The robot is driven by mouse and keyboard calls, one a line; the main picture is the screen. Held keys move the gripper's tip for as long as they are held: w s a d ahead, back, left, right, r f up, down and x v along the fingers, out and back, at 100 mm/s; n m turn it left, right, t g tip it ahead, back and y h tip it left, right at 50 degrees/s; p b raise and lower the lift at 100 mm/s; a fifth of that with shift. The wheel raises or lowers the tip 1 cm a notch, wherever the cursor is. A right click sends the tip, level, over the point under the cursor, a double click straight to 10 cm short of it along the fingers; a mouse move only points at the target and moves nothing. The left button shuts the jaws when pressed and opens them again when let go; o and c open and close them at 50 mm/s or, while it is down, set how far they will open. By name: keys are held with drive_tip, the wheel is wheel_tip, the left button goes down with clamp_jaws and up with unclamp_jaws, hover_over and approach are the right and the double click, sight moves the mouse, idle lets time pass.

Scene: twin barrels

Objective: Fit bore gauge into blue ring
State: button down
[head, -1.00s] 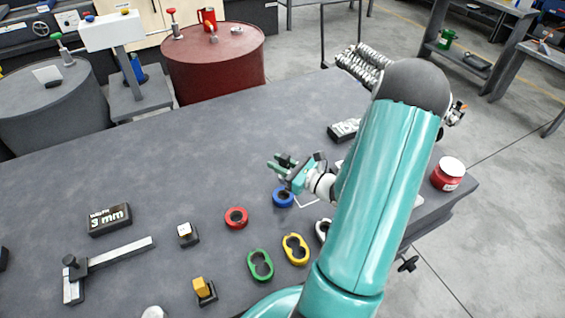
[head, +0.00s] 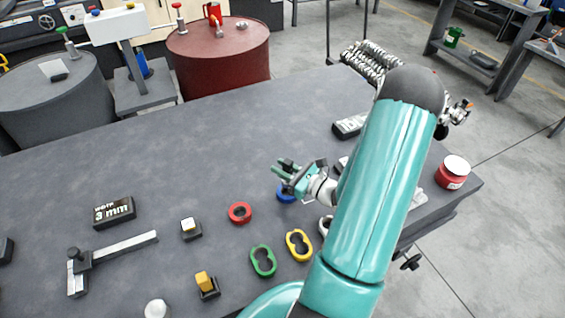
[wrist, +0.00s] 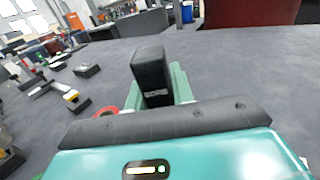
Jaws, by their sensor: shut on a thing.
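The bore gauge (wrist: 152,78) is a dark upright block with pale lettering on its face, in the middle of the wrist view. My gripper (head: 284,168) is shut on it; green fingers show beside the block in the wrist view (wrist: 168,88). The blue ring (head: 286,193) lies on the table in the head view, partly hidden behind my gripper. My gripper appears above the ring in the picture; I cannot tell its height over it. The blue ring does not show in the wrist view.
A red ring (head: 240,212) lies left of the blue one. Green (head: 262,261), yellow (head: 299,246) and white (head: 324,226) pieces lie nearer. A black display (head: 114,212) and a caliper (head: 120,247) lie at the left. The table behind my gripper is clear.

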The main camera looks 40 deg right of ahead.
drive_tip(key=shift+f, duration=1.05)
drive_tip(key=shift+f, duration=1.75)
idle(0.6)
drive_tip(key=c, duration=1.1)
unclamp_jaws()
drive_tip(key=shift+f, duration=0.1)
